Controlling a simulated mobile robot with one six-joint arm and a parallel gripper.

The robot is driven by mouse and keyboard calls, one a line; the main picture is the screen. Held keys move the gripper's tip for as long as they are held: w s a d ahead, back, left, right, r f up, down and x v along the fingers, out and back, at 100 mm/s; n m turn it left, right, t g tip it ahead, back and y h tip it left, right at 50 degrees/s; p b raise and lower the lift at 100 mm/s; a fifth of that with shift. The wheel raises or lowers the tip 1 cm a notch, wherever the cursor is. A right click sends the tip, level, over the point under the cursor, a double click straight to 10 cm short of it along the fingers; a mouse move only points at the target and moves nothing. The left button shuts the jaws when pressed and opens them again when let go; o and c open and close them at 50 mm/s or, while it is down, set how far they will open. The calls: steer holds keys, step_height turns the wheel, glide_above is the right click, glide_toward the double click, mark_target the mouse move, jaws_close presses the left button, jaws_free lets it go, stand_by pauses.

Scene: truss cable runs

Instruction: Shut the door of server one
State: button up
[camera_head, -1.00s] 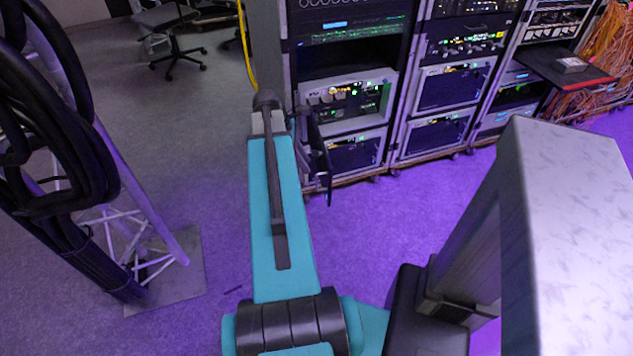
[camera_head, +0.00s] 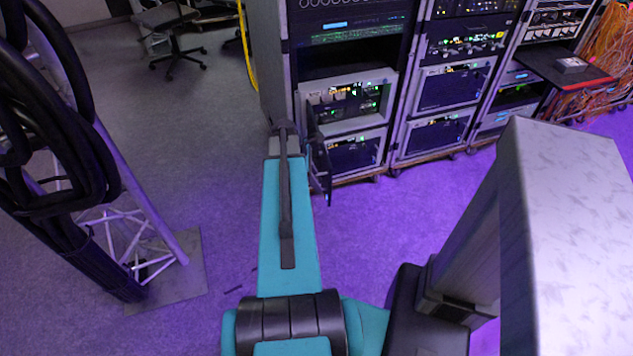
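A silver server (camera_head: 345,108) with an uncovered front and green lights sits low in the left rack. A dark door panel (camera_head: 319,165) stands swung out from its left side, nearly edge-on to the camera. I take this as the door of server one; no label is readable. My teal arm reaches forward, and its dark far end (camera_head: 283,140) is just left of the door. The fingers of my gripper cannot be made out there. Whether my gripper touches the door cannot be told.
A second server (camera_head: 357,152) sits below the open one. More racks (camera_head: 440,95) stand to the right, with a pull-out shelf (camera_head: 565,66). A truss with black cables (camera_head: 60,170) stands at the left. An office chair (camera_head: 168,30) is behind. Purple-lit floor (camera_head: 400,220) is clear before the racks.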

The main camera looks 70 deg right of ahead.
steer(key=shift+s+f, duration=0.1)
steer(key=shift+f, duration=0.05)
jaws_close()
stand_by(1.4)
